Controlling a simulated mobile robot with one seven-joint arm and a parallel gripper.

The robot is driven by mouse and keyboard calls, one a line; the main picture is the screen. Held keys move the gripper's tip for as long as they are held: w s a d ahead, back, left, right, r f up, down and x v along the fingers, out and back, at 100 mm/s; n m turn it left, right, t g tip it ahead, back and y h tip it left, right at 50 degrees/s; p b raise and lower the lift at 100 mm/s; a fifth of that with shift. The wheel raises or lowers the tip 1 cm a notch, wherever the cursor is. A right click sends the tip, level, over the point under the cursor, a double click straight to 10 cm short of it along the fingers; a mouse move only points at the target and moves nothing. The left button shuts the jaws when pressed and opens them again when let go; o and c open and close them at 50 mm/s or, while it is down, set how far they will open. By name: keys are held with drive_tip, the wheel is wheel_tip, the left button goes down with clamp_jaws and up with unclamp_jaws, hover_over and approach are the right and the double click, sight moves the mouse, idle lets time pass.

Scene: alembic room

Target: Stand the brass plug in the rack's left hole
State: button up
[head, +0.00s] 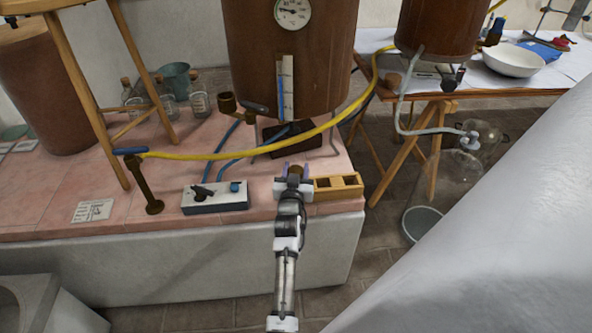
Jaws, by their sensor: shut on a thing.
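My gripper (295,172) is at the front right of the pink tiled bench, seen from behind and above. A small brown, brass-like piece, taken to be the brass plug (296,170), shows between its pale fingertips; the gripper is shut on it. Most of the plug is hidden by the gripper and wrist. The wooden rack (338,194) sits just right of the gripper, near the bench's front right corner, with dark openings in its top. Its left end is close to or partly behind my gripper. I cannot tell how high the plug is above the bench.
A white block with black and blue knobs (215,199) lies left of the gripper. A dark box (291,141) stands behind. A yellow hose (245,152) crosses above the bench. A brass post (147,188) and a card (92,210) are farther left.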

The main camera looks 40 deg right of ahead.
drive_tip(key=shift+f+b, duration=1.2)
drive_tip(key=shift+f, duration=0.2)
idle(2.5)
drive_tip(key=o, duration=1.1)
